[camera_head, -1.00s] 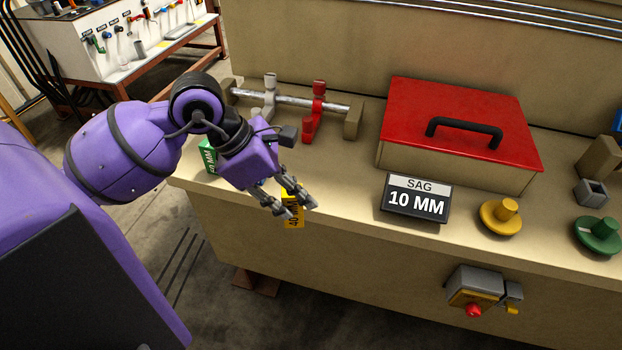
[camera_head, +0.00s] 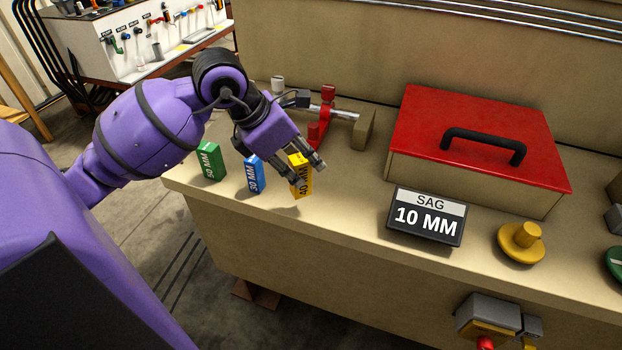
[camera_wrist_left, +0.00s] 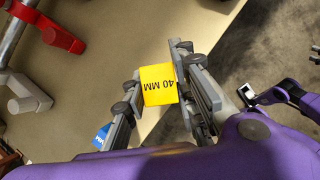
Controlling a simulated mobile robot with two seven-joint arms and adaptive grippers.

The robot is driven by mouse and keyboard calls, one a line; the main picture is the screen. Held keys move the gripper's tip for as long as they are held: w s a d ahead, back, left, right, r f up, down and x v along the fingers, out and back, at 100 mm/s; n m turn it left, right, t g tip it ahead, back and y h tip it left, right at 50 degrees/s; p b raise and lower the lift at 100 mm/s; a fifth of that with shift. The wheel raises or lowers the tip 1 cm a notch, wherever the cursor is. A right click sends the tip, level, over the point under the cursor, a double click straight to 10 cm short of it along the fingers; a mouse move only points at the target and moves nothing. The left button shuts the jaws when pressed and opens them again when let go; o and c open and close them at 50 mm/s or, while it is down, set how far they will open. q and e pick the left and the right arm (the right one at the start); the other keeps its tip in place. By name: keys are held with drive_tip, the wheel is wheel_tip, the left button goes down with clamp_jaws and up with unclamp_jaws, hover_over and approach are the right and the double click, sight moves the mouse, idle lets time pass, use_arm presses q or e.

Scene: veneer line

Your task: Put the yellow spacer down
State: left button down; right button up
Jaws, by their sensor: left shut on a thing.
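The yellow spacer (camera_head: 300,176), marked 40 MM, is between the fingers of my left gripper (camera_head: 309,174). The gripper is shut on it. In the left wrist view the yellow spacer (camera_wrist_left: 158,84) sits between both fingers of the left gripper (camera_wrist_left: 157,88). The spacer is roughly upright over the bench (camera_head: 350,255) near its front edge. I cannot tell whether its bottom touches the top.
A blue 30 MM spacer (camera_head: 254,175) and a green 50 MM spacer (camera_head: 208,161) stand left of the yellow one. A black SAG 10 MM sign (camera_head: 426,217), a red-lidded box (camera_head: 480,130) and a yellow knob (camera_head: 521,241) are to the right. A rod with a red clamp (camera_head: 323,112) is behind.

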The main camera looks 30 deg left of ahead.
sight(304, 175)
use_arm(q)
drive_tip(key=shift+w+a+f, duration=0.1)
drive_tip(key=shift+w+f, duration=0.4)
drive_tip(key=shift+f, duration=0.15)
drive_tip(key=shift+w+a+f+b, duration=0.1)
drive_tip(key=shift+w+f+b, duration=0.05)
drive_tip(key=shift+w+b, duration=0.2)
drive_tip(key=f+b, duration=0.1)
drive_tip(key=f, duration=0.1)
drive_tip(key=f+b, duration=0.1)
drive_tip(key=f, duration=0.1)
drive_tip(key=shift+w, duration=0.2)
drive_tip(key=shift+a+r, duration=0.1)
drive_tip(key=shift+r, duration=0.15)
drive_tip(key=shift+f, duration=0.25)
drive_tip(key=c, duration=1.4)
unclamp_jaws()
drive_tip(key=shift+c, duration=0.2)
drive_tip(key=shift+o, duration=0.2)
use_arm(e)
drive_tip(key=f, duration=0.1)
drive_tip(key=s+f, duration=0.1)
drive_tip(key=f, duration=0.2)
drive_tip(key=shift+s+a, duration=0.15)
drive_tip(key=shift+s, duration=0.2)
drive_tip(key=shift+g, duration=0.3)
use_arm(q)
drive_tip(key=shift+r, duration=0.1)
